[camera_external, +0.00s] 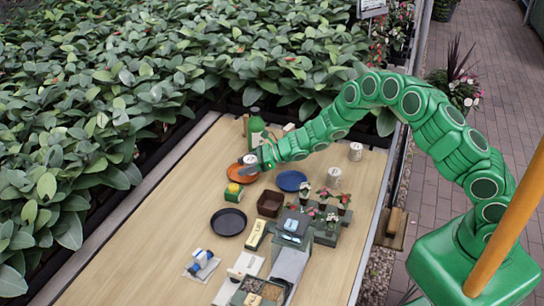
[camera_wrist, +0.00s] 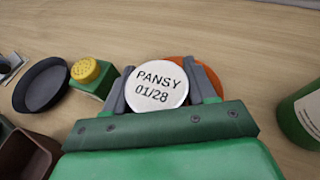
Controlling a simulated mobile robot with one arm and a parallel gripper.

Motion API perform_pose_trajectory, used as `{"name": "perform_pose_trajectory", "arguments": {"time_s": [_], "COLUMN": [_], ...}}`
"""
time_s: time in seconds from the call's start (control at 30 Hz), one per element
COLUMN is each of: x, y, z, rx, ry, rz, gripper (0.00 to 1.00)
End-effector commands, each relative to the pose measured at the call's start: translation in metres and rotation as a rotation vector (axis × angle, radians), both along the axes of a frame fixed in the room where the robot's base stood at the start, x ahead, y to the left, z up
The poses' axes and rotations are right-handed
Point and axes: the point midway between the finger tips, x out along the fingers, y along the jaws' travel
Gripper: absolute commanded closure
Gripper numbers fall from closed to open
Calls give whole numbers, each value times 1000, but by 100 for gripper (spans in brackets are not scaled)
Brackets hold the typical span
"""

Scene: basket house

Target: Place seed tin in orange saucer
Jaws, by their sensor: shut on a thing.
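The seed tin is a small white round tin (camera_wrist: 158,88) whose lid reads "PANSY 01/28" in the wrist view. My gripper (camera_wrist: 161,84) is shut on it, with one grey finger on each side. In the external view the tin (camera_external: 250,158) shows at the tip of my gripper (camera_external: 254,163), over the far part of the orange saucer (camera_external: 236,176). The orange saucer also shows behind the tin and the right finger in the wrist view (camera_wrist: 207,72), mostly hidden. I cannot tell whether the tin's base touches the saucer.
A green bottle (camera_external: 256,128) stands behind my gripper. A green shaker with a yellow top (camera_external: 234,192), a brown pot (camera_external: 270,203), a blue saucer (camera_external: 291,181) and a black saucer (camera_external: 228,222) are near. Two white tins (camera_external: 355,151) (camera_external: 333,176) stand right. The left tabletop is clear.

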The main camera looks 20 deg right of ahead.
Motion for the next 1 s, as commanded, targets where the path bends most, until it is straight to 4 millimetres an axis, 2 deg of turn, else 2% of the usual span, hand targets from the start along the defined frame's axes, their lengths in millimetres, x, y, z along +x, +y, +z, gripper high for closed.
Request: {"name": "perform_pose_trajectory", "arguments": {"time_s": [0.83,0.87,1.0], "x": [0,0,0], "y": [-1,-1,-1], "z": [-15,-15,-14], "rx": [-2,-2,-2], "ry": [0,0,0], "rz": [-1,-1,-1], "gripper": [75,40,19]}}
